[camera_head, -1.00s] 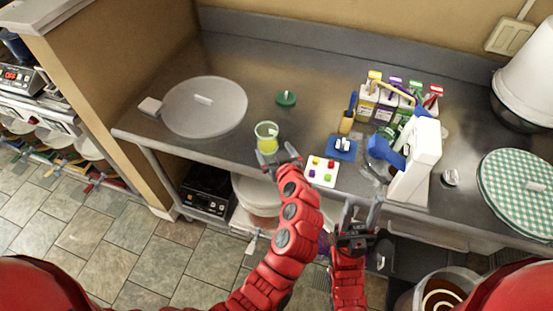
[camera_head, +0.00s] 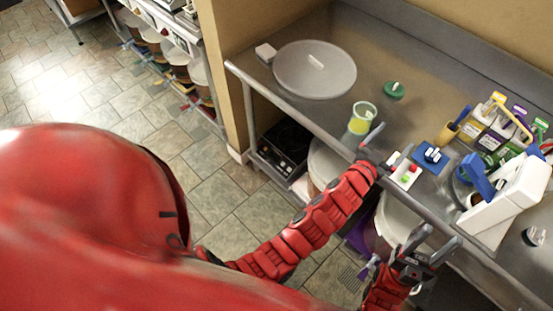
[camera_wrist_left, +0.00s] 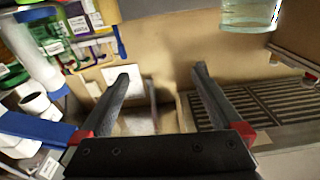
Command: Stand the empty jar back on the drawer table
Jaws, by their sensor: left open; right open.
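A clear jar (camera_head: 360,120) with a yellow-green lower part stands upright near the front edge of the steel table (camera_head: 310,112). I cannot tell whether the yellow-green is contents or what shows through the glass. The jar's lower part also shows at the top right of the left wrist view (camera_wrist_left: 248,14). My left gripper (camera_head: 387,146) is open and empty at the table's front edge, just right of the jar and apart from it; its two fingers also show in the left wrist view (camera_wrist_left: 161,74). My right gripper (camera_head: 431,241) is open and empty, lower and further right, in front of the table.
A round grey lid (camera_head: 314,70) and a green lid (camera_head: 394,90) lie behind the jar. A white tray with coloured pieces (camera_head: 404,174), a blue pad (camera_head: 430,158), bottles (camera_head: 500,125) and a white device (camera_head: 508,203) crowd the right. Buckets stand below the table.

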